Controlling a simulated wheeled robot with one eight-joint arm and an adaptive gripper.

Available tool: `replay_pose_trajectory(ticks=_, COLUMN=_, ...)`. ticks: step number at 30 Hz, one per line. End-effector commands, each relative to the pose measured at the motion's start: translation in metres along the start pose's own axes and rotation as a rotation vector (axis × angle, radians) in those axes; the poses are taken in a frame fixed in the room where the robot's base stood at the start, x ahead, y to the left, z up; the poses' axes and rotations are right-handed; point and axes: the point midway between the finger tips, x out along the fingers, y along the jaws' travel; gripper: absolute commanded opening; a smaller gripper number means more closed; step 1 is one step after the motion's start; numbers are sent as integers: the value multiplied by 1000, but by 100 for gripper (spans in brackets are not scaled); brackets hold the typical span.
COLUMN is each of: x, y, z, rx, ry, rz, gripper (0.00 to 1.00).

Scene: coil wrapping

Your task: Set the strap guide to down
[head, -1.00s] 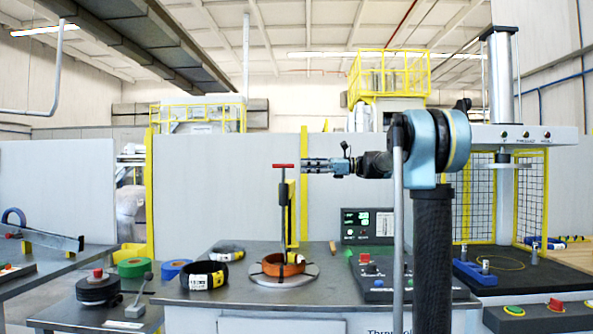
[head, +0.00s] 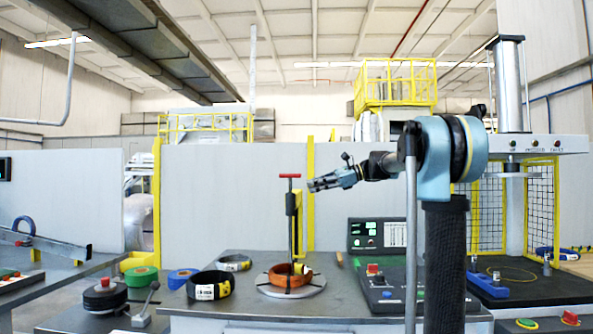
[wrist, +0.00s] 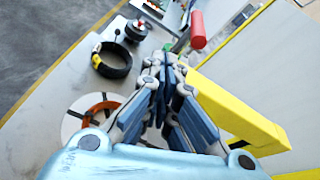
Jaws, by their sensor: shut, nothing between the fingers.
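The strap guide appears to be the upright dark post with a red T-handle (head: 290,176) on top, beside a yellow column (head: 299,215). The handle is up, well above an orange coil (head: 284,280) on a round pale plate (head: 262,290). My gripper (head: 313,186) is shut and empty, just right of the post and slightly below handle height, tilted down to the left. In the wrist view, the red handle (wrist: 198,30) is beyond the shut fingers (wrist: 160,62) and apart from them. The yellow column (wrist: 235,112) is right of the fingers; the lower post is partly hidden.
Black coils (head: 210,285) lie left of the plate on the grey table. A control box (head: 385,285) with a red button stands to the right. A press with yellow mesh guards (head: 541,210) is at the far right. Open air lies above the table.

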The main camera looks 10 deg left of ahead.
Motion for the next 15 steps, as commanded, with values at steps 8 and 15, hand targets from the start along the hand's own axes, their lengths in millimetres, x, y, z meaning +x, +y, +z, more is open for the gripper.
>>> replay_pose_trajectory(ticks=8, x=29, y=23, z=-3, rx=-234, ry=336, rz=172, gripper=0)
replay_pose_trajectory(ticks=15, x=22, y=40, z=1, rx=-514, ry=630, rz=368, gripper=0)
